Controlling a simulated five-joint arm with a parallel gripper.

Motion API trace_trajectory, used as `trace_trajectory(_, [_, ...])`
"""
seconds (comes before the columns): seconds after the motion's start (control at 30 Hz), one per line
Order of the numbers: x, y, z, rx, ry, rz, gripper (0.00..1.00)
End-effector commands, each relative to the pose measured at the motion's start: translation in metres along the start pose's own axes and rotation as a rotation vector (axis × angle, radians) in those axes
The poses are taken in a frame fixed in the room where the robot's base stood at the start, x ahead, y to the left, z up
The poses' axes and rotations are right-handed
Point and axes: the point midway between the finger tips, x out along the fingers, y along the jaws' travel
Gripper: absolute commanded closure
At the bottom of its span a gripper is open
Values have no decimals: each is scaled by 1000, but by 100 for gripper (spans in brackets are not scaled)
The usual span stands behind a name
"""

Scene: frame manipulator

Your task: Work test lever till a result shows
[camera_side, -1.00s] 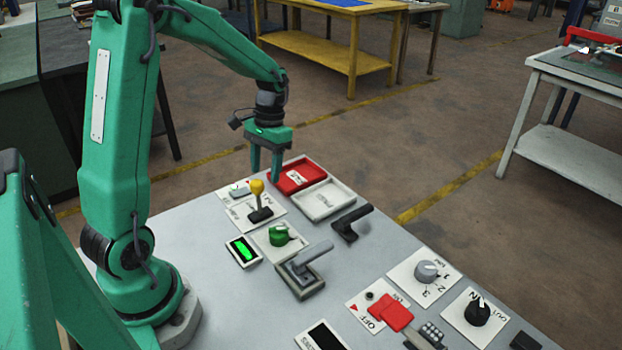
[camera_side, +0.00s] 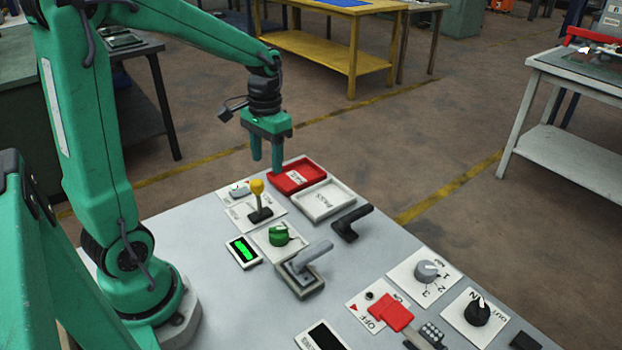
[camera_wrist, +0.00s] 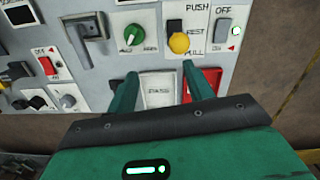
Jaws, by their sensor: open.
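A lever with a yellow knob (camera_side: 257,187) stands on a white plate on the grey panel. In the wrist view its yellow knob (camera_wrist: 179,42) shows beside the words PUSH, REST and PULL. A small screen (camera_side: 244,251) is lit green; its content is too small to read. My gripper (camera_side: 267,163) is open and empty, fingers pointing down, above the panel's far edge near the red tray (camera_side: 297,181). It is clear of the lever. In the wrist view my gripper (camera_wrist: 160,76) has its fingers spread, with the knob beyond the right finger.
A white tray (camera_side: 323,215) lies beside the red one. A green knob (camera_side: 279,236), a grey handle (camera_side: 312,254) and a black handle (camera_side: 351,222) stand nearby. Dials and a red switch cover (camera_side: 396,315) are farther right.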

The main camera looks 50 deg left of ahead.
Motion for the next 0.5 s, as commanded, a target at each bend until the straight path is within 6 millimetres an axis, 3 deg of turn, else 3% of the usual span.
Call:
trace_trajectory(0.2, [-28,23,23,36,117,-14,48])
trace_trajectory(0.5, [-54,49,58,82,273,-15,48])
